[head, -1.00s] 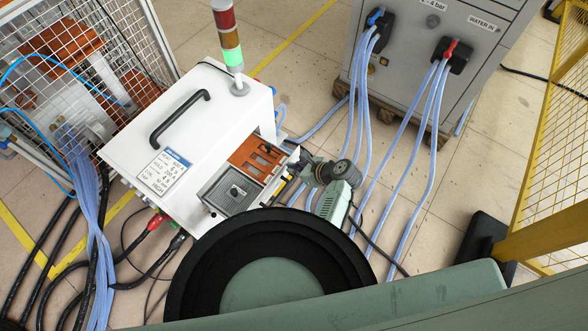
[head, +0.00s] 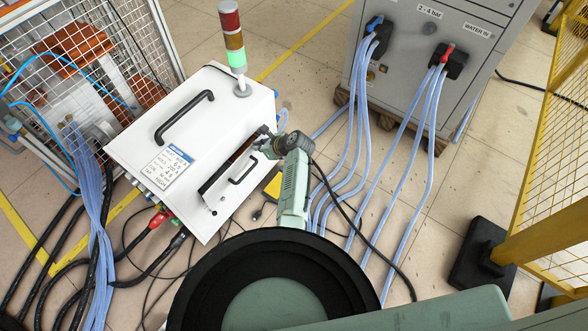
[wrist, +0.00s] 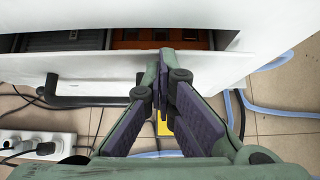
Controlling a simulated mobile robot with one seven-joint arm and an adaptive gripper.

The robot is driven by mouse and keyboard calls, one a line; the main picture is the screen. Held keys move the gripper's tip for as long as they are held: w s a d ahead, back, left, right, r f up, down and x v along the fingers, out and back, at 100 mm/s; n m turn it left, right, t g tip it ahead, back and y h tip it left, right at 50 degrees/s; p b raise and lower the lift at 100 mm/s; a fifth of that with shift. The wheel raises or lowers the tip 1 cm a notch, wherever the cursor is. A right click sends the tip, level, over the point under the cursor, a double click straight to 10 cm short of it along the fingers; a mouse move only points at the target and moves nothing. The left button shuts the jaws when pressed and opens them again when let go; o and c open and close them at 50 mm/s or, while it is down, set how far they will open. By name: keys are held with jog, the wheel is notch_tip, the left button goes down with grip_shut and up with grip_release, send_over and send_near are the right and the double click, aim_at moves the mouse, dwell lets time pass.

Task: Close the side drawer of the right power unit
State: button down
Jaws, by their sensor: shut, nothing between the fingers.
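The white power unit (head: 225,125) stands left of centre in the head view, with a black handle and a label on top. Its side drawer (head: 222,200) is nearly in, with a narrow dark gap along its upper edge. In the wrist view the drawer front (wrist: 85,68) stands slightly out, with orange and grey contents behind it. The drawer's black handle (wrist: 90,101) is left of my gripper (wrist: 160,62). My gripper is shut and empty, its tips against or very near the drawer front, right of the handle. In the head view my gripper (head: 264,141) is partly hidden by my arm.
A grey cabinet (head: 410,100) with blue hoses (head: 365,150) stands to the right. A white mesh cage (head: 90,60) is at left and a yellow fence (head: 545,170) at far right. Cables and a power strip (wrist: 40,146) lie on the floor below the drawer.

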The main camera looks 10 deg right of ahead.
jog(key=shift+w+a, duration=0.95)
jog(key=shift+r, duration=0.1)
